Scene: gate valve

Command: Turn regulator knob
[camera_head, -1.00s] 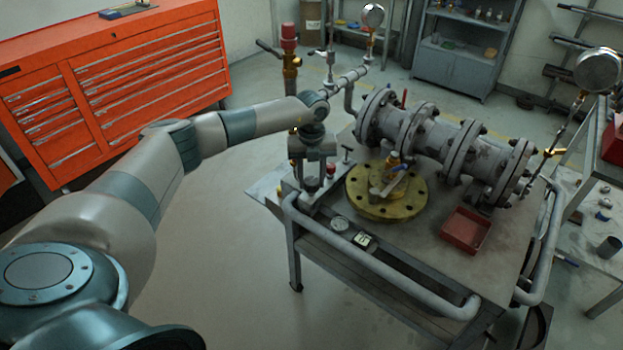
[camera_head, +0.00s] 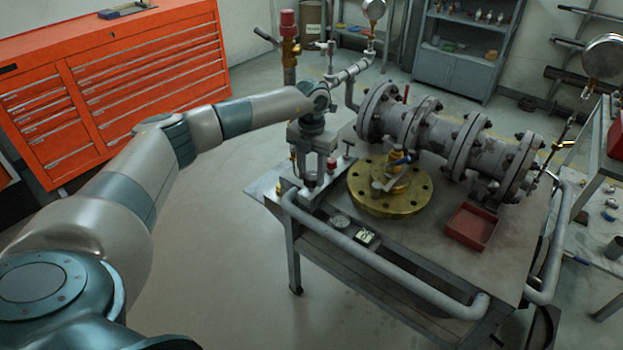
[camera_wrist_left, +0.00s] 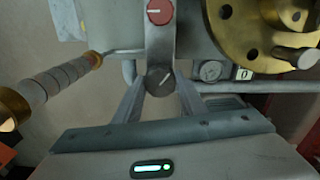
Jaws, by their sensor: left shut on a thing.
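A dark round knob (camera_wrist_left: 160,80) with a pale pointer line sits on a narrow grey panel (camera_wrist_left: 159,45) in the left wrist view. My left gripper (camera_wrist_left: 160,92) is shut on this knob, with one finger on each side of it. The pointer line is tilted. A red knob (camera_wrist_left: 159,12) with a white line is on the same panel, farther from the gripper and apart from it. In the head view my left gripper (camera_head: 311,172) points down at the near left corner of the cart, and the red knob (camera_head: 332,165) shows beside it. My right gripper is not in view.
A brass flange (camera_head: 420,196) and a grey flanged pipe (camera_head: 455,142) stand on the cart (camera_head: 405,245), with a red tray (camera_head: 470,228) at right. A small gauge (camera_wrist_left: 211,70) sits near the gripper. A striped handle (camera_wrist_left: 55,83) is to its left. An orange tool cabinet (camera_head: 130,95) stands behind my arm.

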